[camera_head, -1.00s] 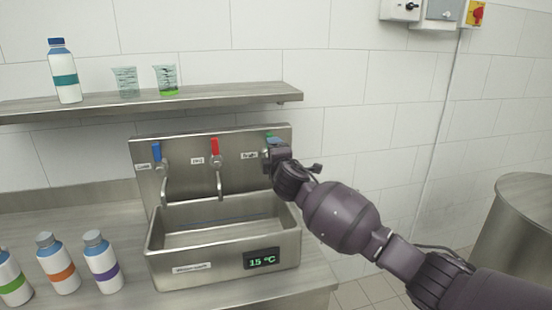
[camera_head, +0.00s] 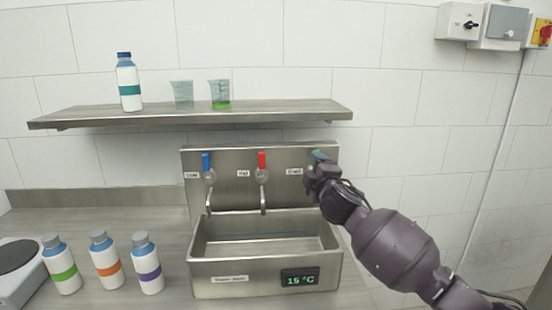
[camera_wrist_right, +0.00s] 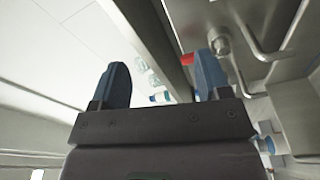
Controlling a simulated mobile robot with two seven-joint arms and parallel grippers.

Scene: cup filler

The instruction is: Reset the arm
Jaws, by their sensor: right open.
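My right arm comes in from the lower right in the head view. My right gripper (camera_head: 318,176) is in front of the green lever (camera_head: 319,155) at the right end of the tap panel and partly hides it. In the right wrist view its two blue fingers (camera_wrist_right: 163,83) stand wide apart with nothing between them. Whether the gripper touches the green lever cannot be told. My left gripper is not in view.
A steel basin (camera_head: 264,270) reading 15 °C stands below blue (camera_head: 206,161) and red (camera_head: 262,160) taps. A shelf (camera_head: 290,109) above holds a bottle (camera_head: 128,84) and two beakers. Several bottles (camera_head: 105,262) stand left of the basin.

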